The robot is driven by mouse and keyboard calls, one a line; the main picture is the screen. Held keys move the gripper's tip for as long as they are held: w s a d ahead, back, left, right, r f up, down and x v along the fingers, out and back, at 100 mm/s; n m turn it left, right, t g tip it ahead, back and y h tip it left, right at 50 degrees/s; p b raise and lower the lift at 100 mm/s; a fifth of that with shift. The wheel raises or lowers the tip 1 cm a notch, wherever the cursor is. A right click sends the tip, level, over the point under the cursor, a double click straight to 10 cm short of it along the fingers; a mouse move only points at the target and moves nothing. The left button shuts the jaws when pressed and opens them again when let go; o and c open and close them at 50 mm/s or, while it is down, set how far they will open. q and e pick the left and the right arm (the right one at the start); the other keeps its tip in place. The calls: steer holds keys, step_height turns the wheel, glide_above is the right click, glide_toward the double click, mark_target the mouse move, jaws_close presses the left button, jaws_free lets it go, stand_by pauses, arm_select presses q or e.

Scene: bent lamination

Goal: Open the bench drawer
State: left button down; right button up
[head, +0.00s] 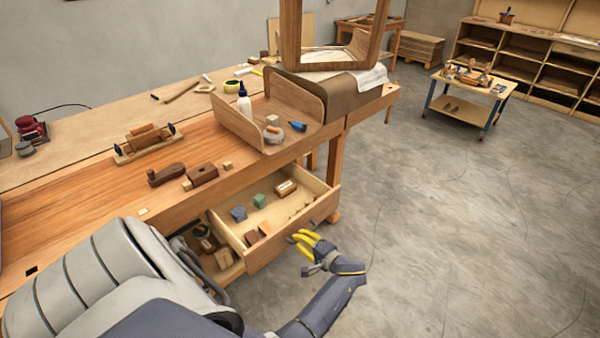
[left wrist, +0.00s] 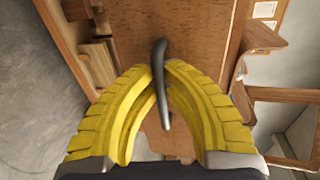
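The bench drawer (head: 321,211) stands pulled out from under the wooden workbench (head: 85,202), and its inside shows from above. Small blocks lie in it. My left gripper (head: 300,240) is at the drawer's front face. Its yellow fingers close around the dark drawer handle (head: 289,239). In the left wrist view, the handle (left wrist: 161,58) passes between the two curved fingertips (left wrist: 160,70), which press close on either side. My right gripper is not in view.
A wooden plane (head: 166,174) lies further left. The grey floor (head: 430,220) right of the drawer is clear. A small cart (head: 462,106) stands far back.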

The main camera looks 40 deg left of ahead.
mark_target(294, 221)
arm_select(q)
steer(key=c, duration=1.5)
jaws_free()
steer(key=shift+r, duration=0.5)
steer(key=o, duration=0.9)
step_height(294, 221, up, 6)
steer(key=shift+w+r, duration=0.1)
steer(key=shift+r, duration=0.65)
steer(key=c, duration=0.9)
steer(key=shift+r, duration=0.8)
